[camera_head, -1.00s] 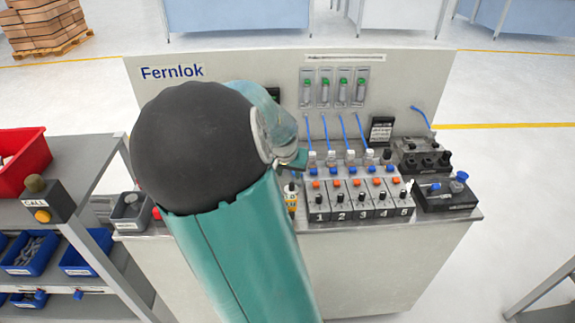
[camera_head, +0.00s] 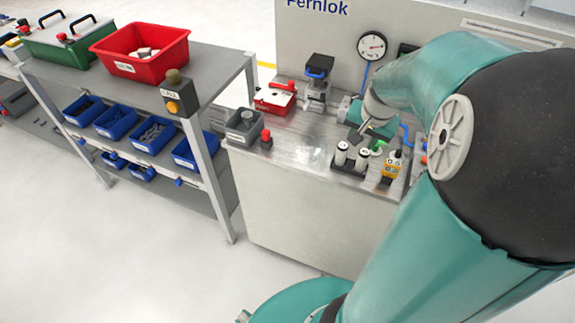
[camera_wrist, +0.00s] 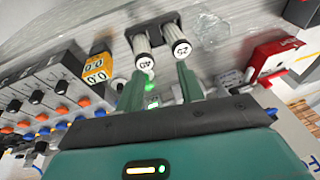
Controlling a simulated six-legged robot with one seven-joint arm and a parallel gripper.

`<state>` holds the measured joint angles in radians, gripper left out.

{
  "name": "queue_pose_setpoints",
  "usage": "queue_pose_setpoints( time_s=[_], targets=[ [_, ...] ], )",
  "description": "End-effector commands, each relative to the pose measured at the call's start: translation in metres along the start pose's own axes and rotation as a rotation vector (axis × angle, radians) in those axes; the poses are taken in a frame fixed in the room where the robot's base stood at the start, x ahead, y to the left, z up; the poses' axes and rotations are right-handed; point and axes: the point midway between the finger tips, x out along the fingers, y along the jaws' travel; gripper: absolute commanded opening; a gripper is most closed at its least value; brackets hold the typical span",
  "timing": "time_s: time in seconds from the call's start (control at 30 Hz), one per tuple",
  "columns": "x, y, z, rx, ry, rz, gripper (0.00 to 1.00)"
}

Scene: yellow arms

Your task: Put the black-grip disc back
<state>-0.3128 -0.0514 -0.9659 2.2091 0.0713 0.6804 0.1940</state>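I cannot single out a disc with a black grip. Two pale cylinders with black ribbed collars and numbered white faces stand side by side in a dark holder (camera_wrist: 149,26) in the wrist view. The left cylinder (camera_wrist: 142,47) and the right cylinder (camera_wrist: 176,36) also show in the head view (camera_head: 340,155) (camera_head: 361,160). My gripper (camera_wrist: 160,72) is open, its two green fingers apart, with no object visibly held. Its fingertips are close to the cylinder faces; contact is unclear. In the head view my gripper (camera_head: 372,130) is above the bench, just behind the cylinders.
A yellow meter (camera_head: 391,167) stands right of the cylinders. A red case (camera_head: 275,99), a grey bin (camera_head: 244,128) and a black-topped device (camera_head: 318,78) stand on the bench (camera_head: 300,150). A shelf with a red bin (camera_head: 142,52) is at left.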

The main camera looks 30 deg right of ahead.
Motion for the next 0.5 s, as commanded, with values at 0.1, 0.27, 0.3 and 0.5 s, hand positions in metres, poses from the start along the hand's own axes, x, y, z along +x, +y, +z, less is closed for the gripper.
queue_pose_setpoints(
  time_s=[0.1, 0.27, 0.3, 0.5],
  targets=[
    [-0.027, -0.046, 0.042, -0.156, -0.031, -0.123, 0.38],
    [-0.074, -0.090, 0.102, -0.394, -0.018, -0.225, 0.38],
    [-0.087, -0.097, 0.117, -0.455, -0.005, -0.238, 0.38],
    [-0.134, -0.112, 0.189, -0.736, 0.093, -0.235, 0.38]
  ],
)
